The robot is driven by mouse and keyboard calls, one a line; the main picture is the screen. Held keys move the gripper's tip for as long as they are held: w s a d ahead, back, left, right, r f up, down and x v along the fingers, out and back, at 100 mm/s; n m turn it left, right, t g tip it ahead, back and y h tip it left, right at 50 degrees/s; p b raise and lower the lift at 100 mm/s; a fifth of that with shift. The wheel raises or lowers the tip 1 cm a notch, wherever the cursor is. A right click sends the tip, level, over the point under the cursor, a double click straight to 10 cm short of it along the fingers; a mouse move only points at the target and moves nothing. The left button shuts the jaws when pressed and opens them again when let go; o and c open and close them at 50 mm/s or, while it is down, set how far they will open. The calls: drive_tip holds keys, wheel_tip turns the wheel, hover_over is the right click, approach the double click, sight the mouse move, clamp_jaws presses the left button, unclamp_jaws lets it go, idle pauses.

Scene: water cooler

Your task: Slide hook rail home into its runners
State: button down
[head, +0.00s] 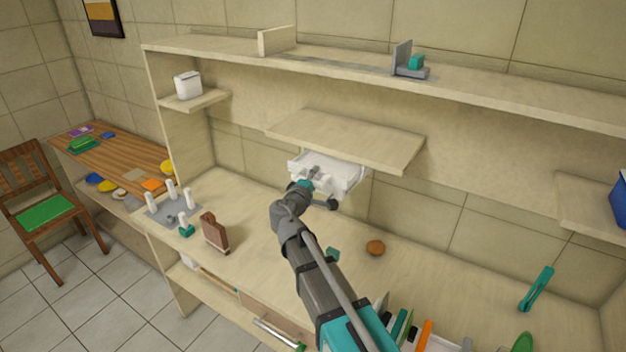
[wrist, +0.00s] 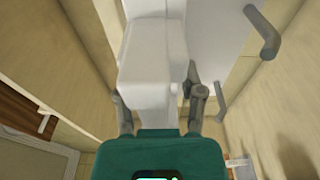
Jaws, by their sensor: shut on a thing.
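The white hook rail (head: 342,176) sits just below the raised wooden shelf (head: 345,138) in the head view. In the wrist view its pale body (wrist: 215,30) fills the top middle. My gripper (head: 312,182) is at its front left, shut on a white block-like part of it (wrist: 152,65). In the wrist view the grey fingers of my gripper (wrist: 160,108) stand on either side of that block. A grey bent peg (wrist: 262,32) shows at the right; I cannot tell whether it belongs to the rail. The runners are not clearly visible, and the rail's far end is hidden.
A brown block (head: 215,232) and a stand with white pegs (head: 172,208) are on the counter at left. A teal tool (head: 537,288) lies farther right. The counter's middle back is mostly clear.

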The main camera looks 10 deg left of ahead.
sight(327, 168)
drive_tip(key=shift+d+x, duration=0.2)
drive_tip(key=shift+x, duration=1.45)
drive_tip(key=shift+d+x, duration=0.2)
drive_tip(key=shift+x, duration=1.4)
drive_tip(key=shift+w+d+f, duration=0.1)
drive_tip(key=shift+w+f, duration=0.05)
drive_tip(key=shift+c, duration=0.6)
unclamp_jaws()
drive_tip(key=v, duration=1.2)
